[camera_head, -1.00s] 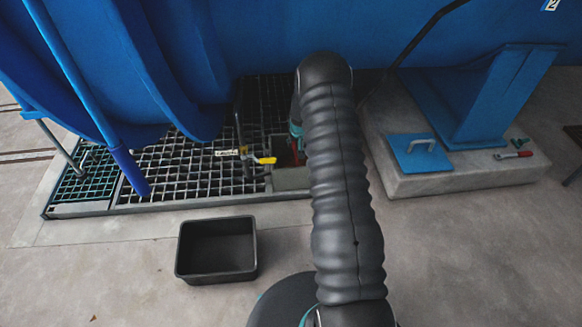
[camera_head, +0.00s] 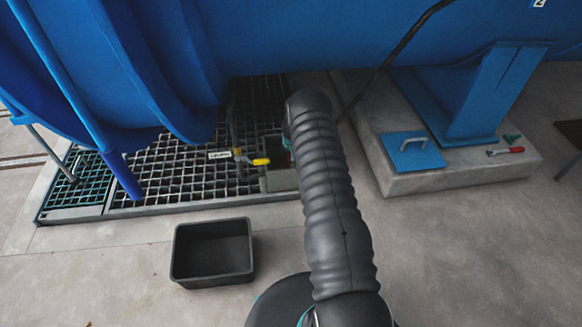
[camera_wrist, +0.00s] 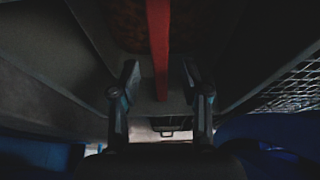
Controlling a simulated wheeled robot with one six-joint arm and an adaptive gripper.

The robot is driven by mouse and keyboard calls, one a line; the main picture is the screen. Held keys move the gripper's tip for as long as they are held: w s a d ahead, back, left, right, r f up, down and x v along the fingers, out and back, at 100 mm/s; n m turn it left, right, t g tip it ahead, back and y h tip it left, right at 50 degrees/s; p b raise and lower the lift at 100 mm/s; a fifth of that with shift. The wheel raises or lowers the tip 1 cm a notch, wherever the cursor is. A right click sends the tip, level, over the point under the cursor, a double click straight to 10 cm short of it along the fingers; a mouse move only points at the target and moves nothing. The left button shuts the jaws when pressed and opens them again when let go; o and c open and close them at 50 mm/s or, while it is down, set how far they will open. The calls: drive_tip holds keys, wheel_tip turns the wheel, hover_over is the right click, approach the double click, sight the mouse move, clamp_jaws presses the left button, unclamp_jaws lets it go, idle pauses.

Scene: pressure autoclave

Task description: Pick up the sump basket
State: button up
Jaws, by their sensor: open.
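In the wrist view, a red bar (camera_wrist: 158,45) runs down from the top edge between the two fingers of my gripper (camera_wrist: 161,82). The fingers are open, one on each side of the bar, and I see no clear contact. Behind the bar is a dark reddish-brown surface (camera_wrist: 122,22), perhaps the sump basket, but it is too dark to be sure. Only a small bit of red (camera_head: 287,143) shows beside the arm there.
A yellow-handled valve (camera_head: 260,161) stands beside the sump on the floor grating (camera_head: 180,165). An empty black bin (camera_head: 213,275) sits on open floor in front. The blue vessel (camera_head: 300,35) hangs overhead.

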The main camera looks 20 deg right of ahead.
sight(289, 154)
drive_tip(key=shift+x, duration=1.35)
drive_tip(key=shift+f+b, duration=0.25)
drive_tip(key=shift+b, duration=0.4)
clamp_jaws()
